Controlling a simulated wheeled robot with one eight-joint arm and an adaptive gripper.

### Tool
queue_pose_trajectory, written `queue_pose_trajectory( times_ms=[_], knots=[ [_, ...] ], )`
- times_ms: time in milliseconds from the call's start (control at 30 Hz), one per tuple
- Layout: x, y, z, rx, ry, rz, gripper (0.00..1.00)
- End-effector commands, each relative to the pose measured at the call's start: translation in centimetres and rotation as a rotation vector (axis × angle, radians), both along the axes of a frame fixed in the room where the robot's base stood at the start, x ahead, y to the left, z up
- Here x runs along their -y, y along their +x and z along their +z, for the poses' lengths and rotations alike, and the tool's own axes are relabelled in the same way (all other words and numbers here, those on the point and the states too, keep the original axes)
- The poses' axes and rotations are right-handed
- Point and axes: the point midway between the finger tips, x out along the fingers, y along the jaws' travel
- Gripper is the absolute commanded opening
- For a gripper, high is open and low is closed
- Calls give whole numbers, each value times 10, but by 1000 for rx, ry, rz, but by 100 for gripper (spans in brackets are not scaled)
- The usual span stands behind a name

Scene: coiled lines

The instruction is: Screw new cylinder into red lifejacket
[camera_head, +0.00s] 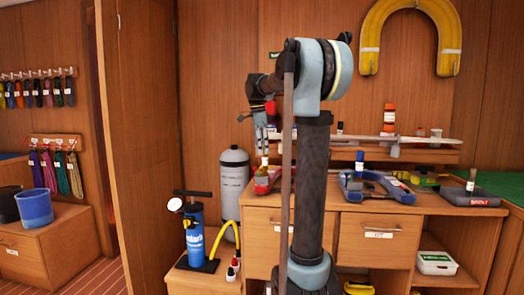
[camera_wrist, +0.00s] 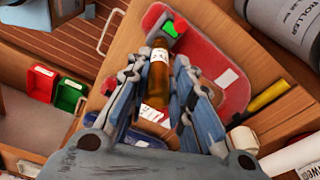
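My gripper (camera_wrist: 161,62) is at the red lifejacket (camera_wrist: 236,92) on the bench. Its fingers converge on an amber cylinder (camera_wrist: 158,80) with a white label and appear shut on it. The far end of the cylinder is by a green piece (camera_wrist: 170,29) on the jacket; I cannot tell whether it is seated there. In the head view, my gripper (camera_head: 262,146) is above the red lifejacket (camera_head: 264,180), which is partly hidden by my arm. An orange cylinder (camera_head: 389,117) stands on the shelf behind.
A grey tank (camera_head: 233,185) and a blue pump (camera_head: 195,235) stand left of the bench. The wooden shelf (camera_head: 420,155) runs close behind my gripper.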

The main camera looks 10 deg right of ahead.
Motion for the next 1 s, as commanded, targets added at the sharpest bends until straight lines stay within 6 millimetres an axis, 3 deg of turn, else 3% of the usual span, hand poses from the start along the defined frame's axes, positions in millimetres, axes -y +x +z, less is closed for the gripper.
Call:
queue_pose_trajectory(
  times_ms=[267,300,400,767,1000],
  knots=[
    [0,0,0,0,1,10,34],
    [0,0,0,1,1,11,36],
    [0,0,0,1,1,11,57],
    [0,0,2,1,1,12,57],
    [0,0,23,1,1,12,57]
  ],
)
